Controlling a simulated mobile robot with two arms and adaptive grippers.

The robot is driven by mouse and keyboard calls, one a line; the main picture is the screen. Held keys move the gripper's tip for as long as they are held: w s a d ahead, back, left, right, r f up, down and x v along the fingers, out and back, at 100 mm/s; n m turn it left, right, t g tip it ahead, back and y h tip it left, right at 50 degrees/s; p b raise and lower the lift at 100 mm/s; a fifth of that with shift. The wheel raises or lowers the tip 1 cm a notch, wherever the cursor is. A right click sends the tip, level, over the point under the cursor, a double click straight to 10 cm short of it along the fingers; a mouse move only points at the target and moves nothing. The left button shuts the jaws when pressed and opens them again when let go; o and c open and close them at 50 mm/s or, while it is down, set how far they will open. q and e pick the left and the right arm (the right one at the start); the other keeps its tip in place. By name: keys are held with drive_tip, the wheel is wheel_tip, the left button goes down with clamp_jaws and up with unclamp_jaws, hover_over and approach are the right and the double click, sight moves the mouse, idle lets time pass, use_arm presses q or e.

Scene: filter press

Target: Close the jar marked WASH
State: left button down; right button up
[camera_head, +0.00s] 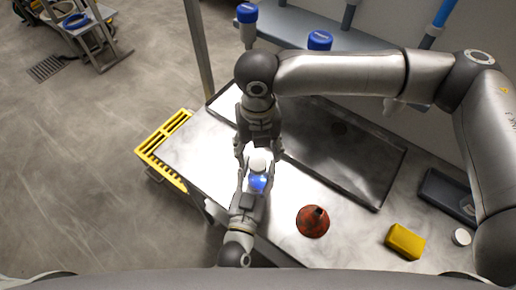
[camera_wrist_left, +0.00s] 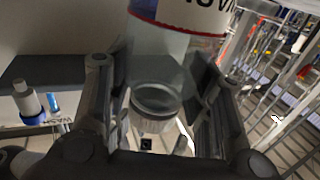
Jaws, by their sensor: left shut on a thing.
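The clear jar (camera_head: 257,183), with something blue showing on it, is between the fingers of my left gripper (camera_head: 254,190), which is shut on it. In the left wrist view the jar (camera_wrist_left: 165,65) fills the upper middle, with a red-edged white label whose dark letters are cut off. A ribbed round part (camera_wrist_left: 153,108) shows at its lower end. A white round top (camera_head: 258,160) is at the jar's upper end in the head view. My right gripper (camera_head: 258,150) comes down over this top, fingers on either side. I cannot tell whether they touch it.
Blue-topped containers (camera_head: 319,41) stand behind. A yellow rack (camera_head: 163,140) is at the left edge.

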sight(258, 163)
drive_tip(key=shift+s+a+r+n, duration=0.2)
drive_tip(key=shift+a+r+n, duration=0.2)
drive_tip(key=shift+r+n, duration=0.5)
drive_tip(key=shift+d+r+n, duration=0.1)
drive_tip(key=shift+r+n, duration=0.4)
drive_tip(key=shift+n, duration=0.4)
drive_tip(key=shift+w+d+r+n, duration=0.2)
drive_tip(key=shift+d+r+n, duration=0.1)
drive_tip(key=shift+r+n, duration=0.2)
drive_tip(key=shift+f, duration=0.15)
drive_tip(key=shift+f, duration=3.95)
drive_tip(key=shift+c, duration=0.2)
